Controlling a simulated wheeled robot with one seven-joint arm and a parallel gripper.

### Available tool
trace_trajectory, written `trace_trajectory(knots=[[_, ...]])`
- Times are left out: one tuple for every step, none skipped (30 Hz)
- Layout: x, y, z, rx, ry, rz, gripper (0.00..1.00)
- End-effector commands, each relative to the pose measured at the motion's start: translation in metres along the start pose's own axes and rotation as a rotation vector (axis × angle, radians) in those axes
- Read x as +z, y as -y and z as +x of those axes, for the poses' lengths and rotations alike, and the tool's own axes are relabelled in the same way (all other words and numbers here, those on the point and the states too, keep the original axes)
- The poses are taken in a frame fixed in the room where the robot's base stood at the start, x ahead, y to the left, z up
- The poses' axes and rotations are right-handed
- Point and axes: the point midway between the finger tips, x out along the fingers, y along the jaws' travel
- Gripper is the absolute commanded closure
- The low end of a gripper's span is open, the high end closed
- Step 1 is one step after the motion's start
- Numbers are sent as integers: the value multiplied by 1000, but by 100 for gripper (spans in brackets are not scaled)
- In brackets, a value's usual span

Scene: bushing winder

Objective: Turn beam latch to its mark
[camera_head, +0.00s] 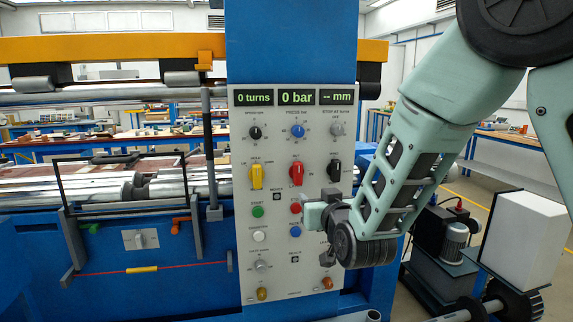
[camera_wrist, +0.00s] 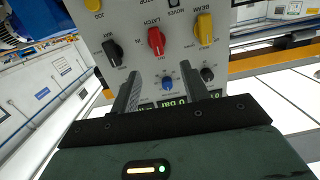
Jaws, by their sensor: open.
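The red knob (camera_head: 297,173) sits on the grey control panel, in the middle row, with its handle about upright. In the wrist view a label reading LATCH stands beside this red knob (camera_wrist: 157,41); a label reading BEAM is by the yellow knob (camera_wrist: 204,28). The mark for the knob is too small to make out. My gripper (camera_wrist: 159,70) is open and empty, its two fingers reaching toward the panel with the red knob beyond and between their tips. In the head view my gripper (camera_head: 317,213) is at the panel's lower right, below the red knob, covering some controls.
A black knob (camera_head: 334,171) is just right of the red one, and a yellow knob (camera_head: 256,176) is to its left. A blue knob (camera_head: 297,131) is above. Displays read 0 turns and 0 bar. Rollers and a dark frame (camera_head: 62,190) stand left of the panel.

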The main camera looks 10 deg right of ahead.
Motion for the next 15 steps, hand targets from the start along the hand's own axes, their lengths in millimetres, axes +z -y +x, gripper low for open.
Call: trace_trajectory(knots=[[-7, -6, 3, 17, -35, -8, 55], [-10, -8, 4, 24, -53, -11, 55], [-13, -10, 5, 32, -71, -14, 55], [-14, -12, 6, 36, -80, -16, 55], [-16, -12, 7, 38, -86, -17, 55], [-17, -13, 10, 40, -91, -17, 55], [-17, -13, 12, 40, -92, -17, 55], [-18, -13, 16, 40, -91, -17, 55], [-18, -13, 20, 40, -91, -17, 55], [-19, -13, 25, 39, -91, -17, 55], [-20, -13, 30, 39, -90, -17, 55], [-21, -14, 38, 38, -91, -18, 55], [-21, -14, 43, 38, -90, -18, 55], [-22, -14, 50, 39, -89, -18, 55], [-23, -14, 58, 39, -90, -18, 55]])
